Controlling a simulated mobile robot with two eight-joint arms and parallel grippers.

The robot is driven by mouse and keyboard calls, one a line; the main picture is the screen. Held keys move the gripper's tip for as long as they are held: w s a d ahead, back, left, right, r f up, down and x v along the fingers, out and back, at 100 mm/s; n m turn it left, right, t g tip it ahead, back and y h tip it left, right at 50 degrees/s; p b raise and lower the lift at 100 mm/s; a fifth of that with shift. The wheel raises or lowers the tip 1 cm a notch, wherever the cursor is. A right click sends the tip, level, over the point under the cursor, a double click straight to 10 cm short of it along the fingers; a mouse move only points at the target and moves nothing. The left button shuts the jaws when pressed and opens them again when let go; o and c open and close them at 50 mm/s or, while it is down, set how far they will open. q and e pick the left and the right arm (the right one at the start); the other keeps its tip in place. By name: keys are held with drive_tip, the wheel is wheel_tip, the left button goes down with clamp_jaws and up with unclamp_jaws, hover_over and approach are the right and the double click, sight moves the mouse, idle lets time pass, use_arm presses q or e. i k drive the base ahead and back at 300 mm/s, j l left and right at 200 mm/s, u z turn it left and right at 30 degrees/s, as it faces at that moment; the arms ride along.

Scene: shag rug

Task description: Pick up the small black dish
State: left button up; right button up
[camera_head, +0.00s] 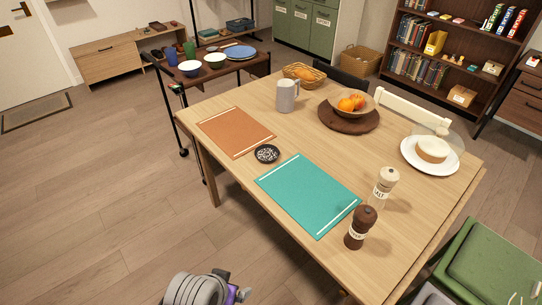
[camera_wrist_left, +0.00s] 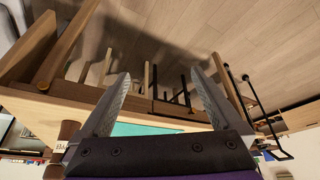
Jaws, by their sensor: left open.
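The small black dish (camera_head: 267,153) is round with a white speckled pattern inside. It sits on the wooden table near its left edge, between the orange-brown placemat (camera_head: 236,132) and the teal placemat (camera_head: 309,194). In the left wrist view my left gripper (camera_wrist_left: 158,72) is open, with nothing between its fingers. That view looks upside down toward the table edge, with a strip of the teal placemat (camera_wrist_left: 150,128) behind the fingers; the dish cannot be made out there. A grey and purple part of my arm shows low in the head view, off the table and away from the dish. My right gripper is not in view.
A wooden pepper mill (camera_head: 361,227) and a salt shaker (camera_head: 383,187) stand right of the teal placemat. A grey mug (camera_head: 287,95), a fruit bowl (camera_head: 364,102) and a cake plate (camera_head: 409,157) are farther back. A green chair (camera_head: 485,265) is at lower right.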

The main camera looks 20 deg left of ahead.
sight(266, 154)
drive_tip(key=i+j+u, duration=0.15)
drive_tip(key=j, duration=0.25)
drive_tip(key=i+j+u, duration=0.15)
drive_tip(key=i+j, duration=0.15)
drive_tip(key=i+j+u, duration=0.1)
drive_tip(key=i+j, duration=0.2)
drive_tip(key=i+j+u, duration=0.1)
drive_tip(key=i+j, duration=0.2)
drive_tip(key=i, duration=0.2)
